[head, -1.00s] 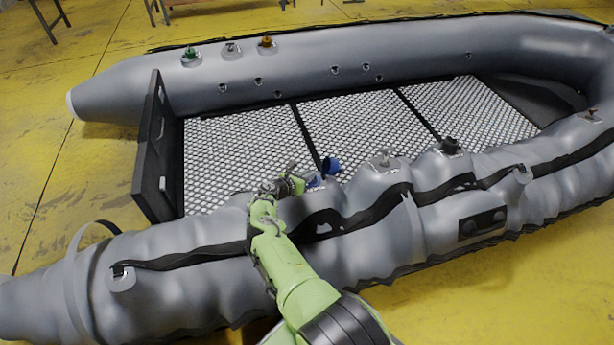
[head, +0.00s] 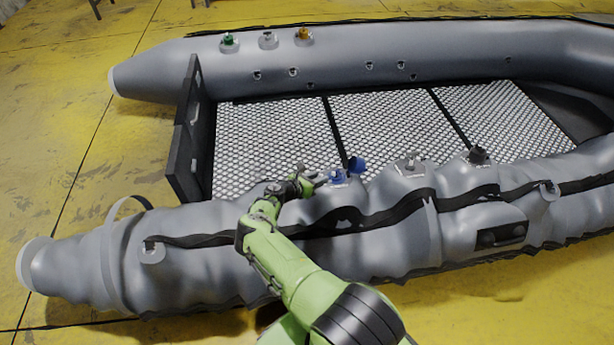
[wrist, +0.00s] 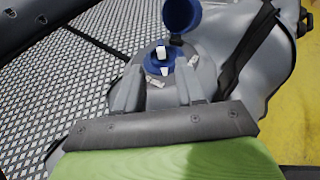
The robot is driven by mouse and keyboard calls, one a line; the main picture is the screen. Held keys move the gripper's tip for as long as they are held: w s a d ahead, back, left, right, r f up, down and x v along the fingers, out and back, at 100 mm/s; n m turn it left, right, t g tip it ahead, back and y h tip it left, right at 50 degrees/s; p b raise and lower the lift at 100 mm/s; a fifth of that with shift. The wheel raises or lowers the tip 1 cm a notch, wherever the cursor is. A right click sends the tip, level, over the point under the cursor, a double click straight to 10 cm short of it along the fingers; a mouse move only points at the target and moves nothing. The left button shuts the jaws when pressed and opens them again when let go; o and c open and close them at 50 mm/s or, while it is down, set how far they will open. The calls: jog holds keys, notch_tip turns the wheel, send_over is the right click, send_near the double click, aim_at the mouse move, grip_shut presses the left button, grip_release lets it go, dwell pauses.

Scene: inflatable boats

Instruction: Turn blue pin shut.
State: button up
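The blue valve (head: 338,177) sits on top of the near grey tube of the boat. Its blue cap (head: 357,164) stands open to the side on a hinge. In the wrist view the valve's blue ring (wrist: 158,62) has a pale pin (wrist: 162,52) at its centre, and the open cap (wrist: 182,14) is above it. My gripper (head: 312,181) is just left of the valve in the head view. In the wrist view my gripper (wrist: 165,88) is open, its two grey fingers apart and pointing at the valve, with nothing held between them.
The near tube (head: 230,265) looks wrinkled. A grey valve (head: 410,163) and a black valve (head: 478,155) stand farther right on it. Green (head: 228,41), grey (head: 268,39) and orange (head: 304,35) valves are on the far tube. A black strap (head: 375,212) runs along the near tube.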

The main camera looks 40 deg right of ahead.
jog(key=p+v, duration=0.1)
jog(key=v, duration=0.5)
jog(key=shift+r, duration=0.15)
jog(key=shift+a+p, duration=0.3)
jog(key=shift+a, duration=0.15)
